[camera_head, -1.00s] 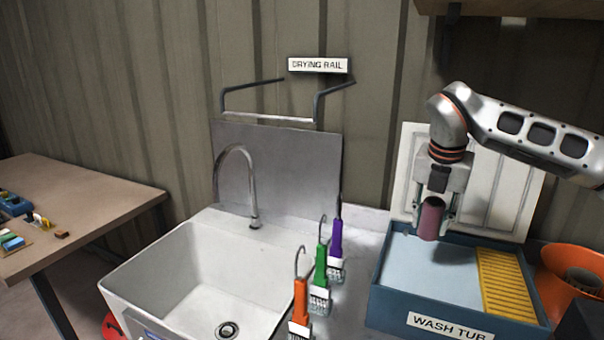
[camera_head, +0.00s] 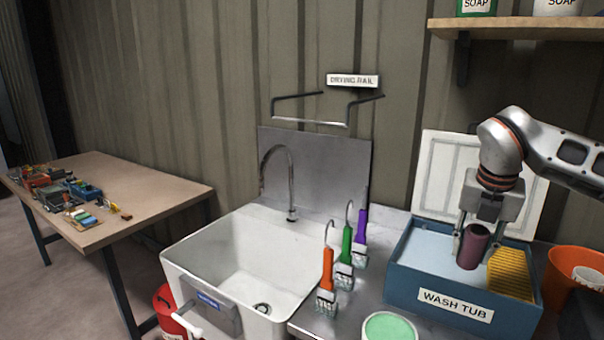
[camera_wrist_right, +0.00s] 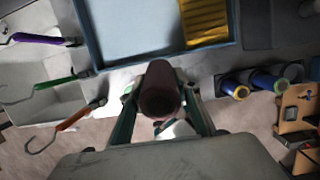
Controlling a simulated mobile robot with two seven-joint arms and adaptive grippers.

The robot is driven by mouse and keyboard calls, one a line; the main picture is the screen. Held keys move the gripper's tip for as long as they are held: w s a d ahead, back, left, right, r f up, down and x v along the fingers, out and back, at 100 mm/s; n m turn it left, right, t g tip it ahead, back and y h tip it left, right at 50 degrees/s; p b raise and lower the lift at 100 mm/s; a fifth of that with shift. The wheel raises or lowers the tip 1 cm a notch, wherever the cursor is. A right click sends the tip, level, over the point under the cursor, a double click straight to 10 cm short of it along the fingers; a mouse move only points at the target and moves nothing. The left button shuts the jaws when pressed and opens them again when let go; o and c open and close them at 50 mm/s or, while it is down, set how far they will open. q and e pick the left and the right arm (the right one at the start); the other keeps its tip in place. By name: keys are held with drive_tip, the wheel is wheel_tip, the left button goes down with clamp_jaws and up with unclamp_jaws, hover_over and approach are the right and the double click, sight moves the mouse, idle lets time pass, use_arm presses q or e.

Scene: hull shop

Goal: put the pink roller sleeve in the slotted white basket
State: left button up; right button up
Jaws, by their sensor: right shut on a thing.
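The pink roller sleeve (camera_head: 472,246), a dark pink hollow tube, hangs upright between the fingers of my right gripper (camera_head: 476,232). The gripper is shut on it and holds it over the blue wash tub (camera_head: 411,281). In the right wrist view the sleeve (camera_wrist_right: 160,92) shows end-on between the two fingers. My left gripper is in neither view. I cannot make out a slotted white basket in these frames.
A white sink (camera_head: 240,262) with a faucet stands left of the tub. An orange bucket (camera_head: 560,268) stands right of the tub. A cluttered wooden table (camera_head: 140,185) is far left.

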sight(460, 266)
drive_tip(key=f+n, duration=0.1)
drive_tip(key=a+f+n+y, duration=0.1)
drive_tip(key=n, duration=0.1)
drive_tip(key=f+n, duration=0.1)
drive_tip(key=n, duration=0.1)
drive_tip(key=shift+s+a, duration=0.1)
drive_tip(key=shift+a, duration=0.15)
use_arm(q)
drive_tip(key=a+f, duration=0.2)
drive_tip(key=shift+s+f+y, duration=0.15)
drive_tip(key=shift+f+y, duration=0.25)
use_arm(e)
drive_tip(key=s+a+f+m+g, duration=0.2)
drive_tip(key=s+a+f+m, duration=0.2)
drive_tip(key=m, duration=1.3)
drive_tip(key=s+a+f+m+g, duration=0.3)
drive_tip(key=s+a+f+m, duration=0.2)
drive_tip(key=m, duration=1.2)
drive_tip(key=s+f, duration=0.2)
drive_tip(key=s, duration=0.1)
drive_tip(key=shift+f+g, duration=0.3)
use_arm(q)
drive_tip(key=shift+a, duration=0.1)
use_arm(e)
drive_tip(key=shift+s+m, duration=0.2)
drive_tip(key=shift+m, duration=0.1)
